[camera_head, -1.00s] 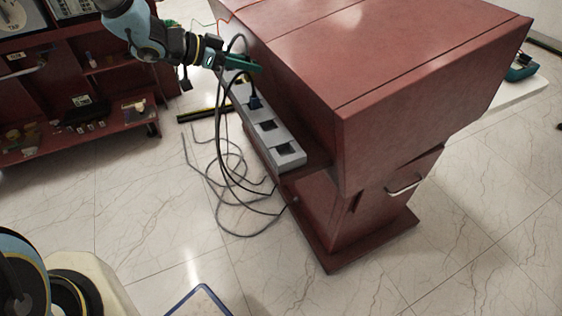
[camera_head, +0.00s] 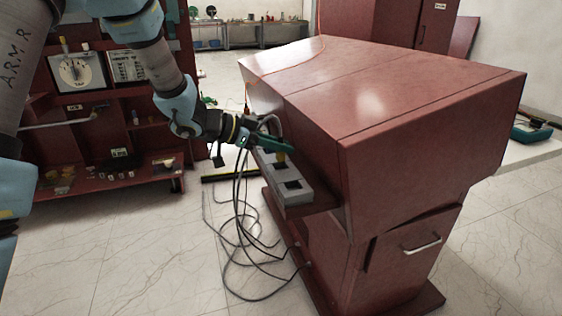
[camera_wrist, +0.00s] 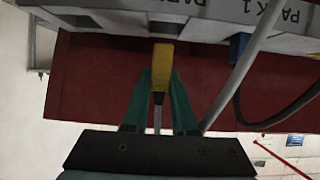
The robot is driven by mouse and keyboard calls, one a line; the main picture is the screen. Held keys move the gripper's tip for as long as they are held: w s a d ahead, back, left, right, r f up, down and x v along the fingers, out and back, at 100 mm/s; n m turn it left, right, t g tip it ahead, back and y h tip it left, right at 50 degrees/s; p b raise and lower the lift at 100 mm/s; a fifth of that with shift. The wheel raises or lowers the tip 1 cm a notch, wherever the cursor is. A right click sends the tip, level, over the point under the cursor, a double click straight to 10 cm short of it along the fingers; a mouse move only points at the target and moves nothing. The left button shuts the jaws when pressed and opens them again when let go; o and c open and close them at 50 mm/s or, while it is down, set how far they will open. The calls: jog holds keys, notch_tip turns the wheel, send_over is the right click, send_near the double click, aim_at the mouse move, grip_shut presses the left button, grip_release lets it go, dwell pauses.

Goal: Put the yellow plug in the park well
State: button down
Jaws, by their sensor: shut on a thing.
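The yellow plug (camera_wrist: 162,62) is between the green fingers of my gripper (camera_wrist: 161,80) in the wrist view, which is shut on it. A cable trails back from the plug between the fingers. In the head view, the yellow plug (camera_head: 281,157) shows just below my gripper (camera_head: 288,149), over the grey well strip (camera_head: 299,197). A dark well opening (camera_wrist: 166,27) lies just past the plug's far end in the wrist view; whether they touch I cannot tell. Part of a "PARK" label is cut off by the frame edge.
A blue plug (camera_wrist: 238,46) sits at the strip to the right in the wrist view, by the "PARK 1" label, with cables crossing close by. The red cabinet (camera_head: 400,100) rises beside the strip. Loose cables (camera_head: 240,240) hang to the floor.

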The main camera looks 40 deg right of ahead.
aim_at(277, 156)
jog(key=shift+f, duration=1.75)
jog(key=shift+f, duration=0.1)
jog(key=c, duration=0.7)
grip_release()
jog(key=v, duration=1.2)
jog(key=shift+w, duration=0.15)
